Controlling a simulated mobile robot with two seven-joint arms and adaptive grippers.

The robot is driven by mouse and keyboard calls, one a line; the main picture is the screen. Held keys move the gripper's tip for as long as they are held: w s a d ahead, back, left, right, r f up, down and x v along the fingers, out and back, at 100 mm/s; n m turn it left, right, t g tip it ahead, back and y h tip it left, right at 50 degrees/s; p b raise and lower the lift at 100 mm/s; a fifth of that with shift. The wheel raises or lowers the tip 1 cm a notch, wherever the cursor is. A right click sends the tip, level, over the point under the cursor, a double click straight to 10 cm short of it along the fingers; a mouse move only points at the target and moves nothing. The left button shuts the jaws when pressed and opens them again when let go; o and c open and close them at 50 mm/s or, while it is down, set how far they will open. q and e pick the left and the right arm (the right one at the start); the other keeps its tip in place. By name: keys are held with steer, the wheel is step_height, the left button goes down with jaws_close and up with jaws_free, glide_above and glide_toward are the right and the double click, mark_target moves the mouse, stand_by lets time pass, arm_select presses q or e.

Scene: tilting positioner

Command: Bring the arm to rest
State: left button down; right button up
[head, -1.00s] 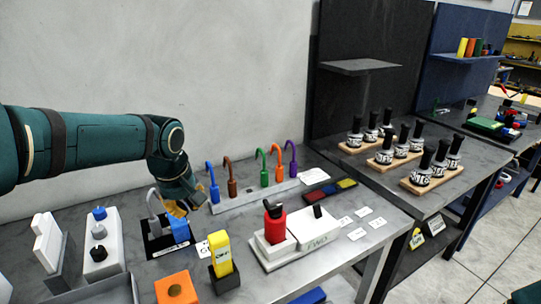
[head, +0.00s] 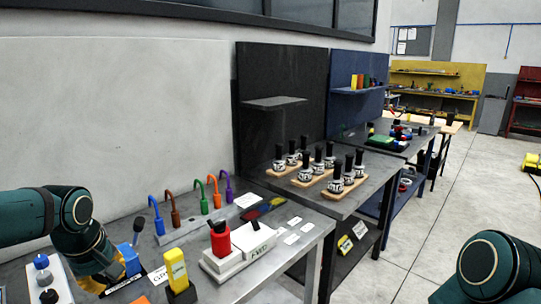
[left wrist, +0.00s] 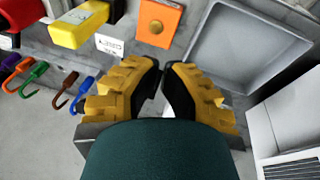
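My left gripper (head: 97,281) is low at the left of the head view, over the near bench, partly hidden by its own wrist. In the left wrist view its yellow fingers with black pads (left wrist: 163,78) stand a small gap apart, with nothing seen between them. A grey-handled tool in a blue and black holder (head: 131,262) stands just right of the gripper in the head view; I cannot tell if they touch. Part of my right arm (head: 490,262) shows at lower right; its gripper is out of view.
Coloured hooks (head: 203,200) stand in a rail behind. A yellow block (head: 177,270) and a white fixture with a red part (head: 221,241) are to the right. An orange block (left wrist: 158,22) and an empty grey tray (left wrist: 245,50) lie beyond the fingers.

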arm_select(q)
steer(key=w+d+f+m+h, duration=0.1)
steer(key=w+d+f+m, duration=0.15)
steer(key=f, duration=0.25)
steer(key=w+d+f+m+h, duration=0.1)
steer(key=w+d+f, duration=0.1)
steer(key=d+f, duration=0.3)
steer(key=s+d+f+m, duration=0.2)
steer(key=s+d+f, duration=0.2)
steer(key=d+f, duration=0.2)
steer(key=s+d+f+m+h, duration=0.1)
steer(key=s+d+f, duration=0.3)
steer(key=f, duration=0.7)
steer(key=s+d+f+m+g+h, duration=0.1)
steer(key=s+d+f+m, duration=0.2)
steer(key=d+f, duration=0.5)
steer(key=shift+s+d+f, duration=0.15)
steer(key=shift+s+f, duration=0.3)
steer(key=shift+s, duration=0.15)
arm_select(e)
steer(key=shift+w, duration=0.4)
